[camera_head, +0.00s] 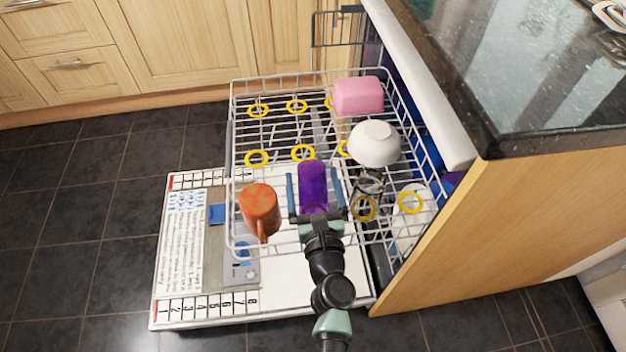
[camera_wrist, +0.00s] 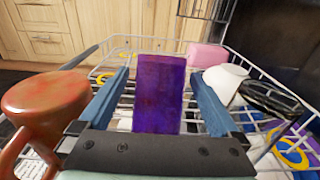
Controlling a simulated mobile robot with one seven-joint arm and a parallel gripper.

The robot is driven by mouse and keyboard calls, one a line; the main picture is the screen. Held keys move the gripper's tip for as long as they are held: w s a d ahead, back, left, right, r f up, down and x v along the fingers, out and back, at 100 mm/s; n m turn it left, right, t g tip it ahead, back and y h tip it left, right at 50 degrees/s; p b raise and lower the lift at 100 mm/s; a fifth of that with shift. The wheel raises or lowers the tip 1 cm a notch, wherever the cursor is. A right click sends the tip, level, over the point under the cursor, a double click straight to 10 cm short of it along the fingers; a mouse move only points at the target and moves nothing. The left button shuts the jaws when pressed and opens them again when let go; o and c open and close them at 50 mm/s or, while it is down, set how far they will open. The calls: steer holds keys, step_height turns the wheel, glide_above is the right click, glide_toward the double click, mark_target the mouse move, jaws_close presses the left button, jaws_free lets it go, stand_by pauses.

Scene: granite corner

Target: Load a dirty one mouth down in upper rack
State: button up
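A purple cup (camera_head: 312,183) with reddish smears stands in the upper rack (camera_head: 232,120); it also shows in the wrist view (camera_wrist: 160,92). Its mouth is not visible. My gripper (camera_head: 315,190) is open, with its two blue fingers on either side of the purple cup. In the wrist view my gripper (camera_wrist: 163,95) shows a gap between each finger and the cup. An orange-brown mug (camera_head: 258,207) with a closed, flat top stands to the left in the rack, its handle toward me; it is close to the left finger in the wrist view (camera_wrist: 45,95).
A pink dish (camera_head: 358,96) and an upturned white bowl (camera_head: 374,144) sit along the rack's right side. A dark item (camera_head: 369,181) lies below the bowl. Yellow rings (camera_head: 257,158) mark rack spots; the back left is free. A countertop (camera_head: 500,80) borders the right.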

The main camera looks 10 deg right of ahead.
mark_target(314, 208)
steer(key=f, duration=0.1)
steer(key=s+f, duration=0.1)
steer(key=f, duration=0.1)
steer(key=shift+a+f+g, duration=0.15)
steer(key=shift+f+g, duration=0.15)
steer(key=shift+g, duration=0.1)
steer(key=shift+s+f, duration=0.1)
steer(key=shift+s, duration=0.35)
steer(key=s+r+p, duration=0.1)
steer(key=s+r, duration=0.3)
steer(key=s, duration=0.7)
steer(key=shift+d+r+t, duration=0.15)
steer(key=shift+d+t, duration=0.2)
steer(key=shift+t, duration=0.05)
